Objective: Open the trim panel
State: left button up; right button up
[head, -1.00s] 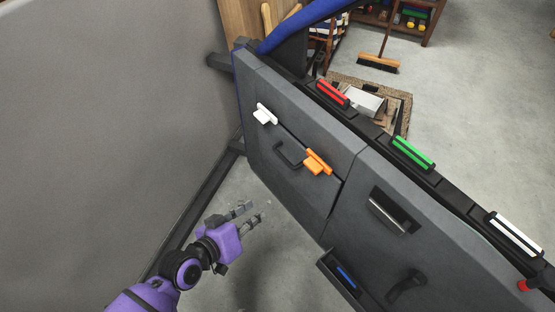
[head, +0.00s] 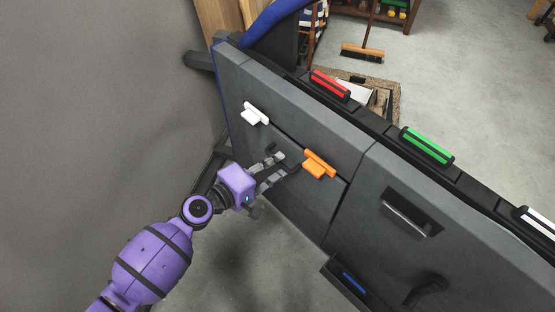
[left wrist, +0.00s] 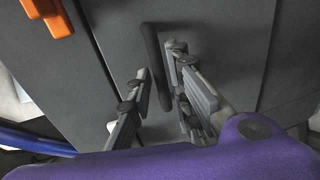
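The grey trim panel (head: 310,205) is on the left part of the car door, below a seam, and looks closed. A dark handle (left wrist: 152,55) stands out from it. In the head view my left gripper (head: 284,162) is at this handle and partly hides it. In the left wrist view, the left gripper's fingers (left wrist: 158,88) are apart, one on each side of the handle's lower part, with gaps visible. A white clip (head: 254,114) and an orange clip (head: 319,164) sit along the seam; the orange one also shows in the wrist view (left wrist: 48,17). My right gripper is not in view.
Red (head: 330,84), green (head: 427,146) and white (head: 540,228) pieces line the door's top edge. To the right are a recessed grip (head: 408,216), another dark handle (head: 426,290) and a pocket with a blue strip (head: 354,282). A grey wall (head: 100,110) stands at left.

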pick_arm(q)
jog(key=shift+w+d+f, duration=0.2)
jog(key=shift+w+d, duration=0.25)
jog(key=shift+d, duration=0.05)
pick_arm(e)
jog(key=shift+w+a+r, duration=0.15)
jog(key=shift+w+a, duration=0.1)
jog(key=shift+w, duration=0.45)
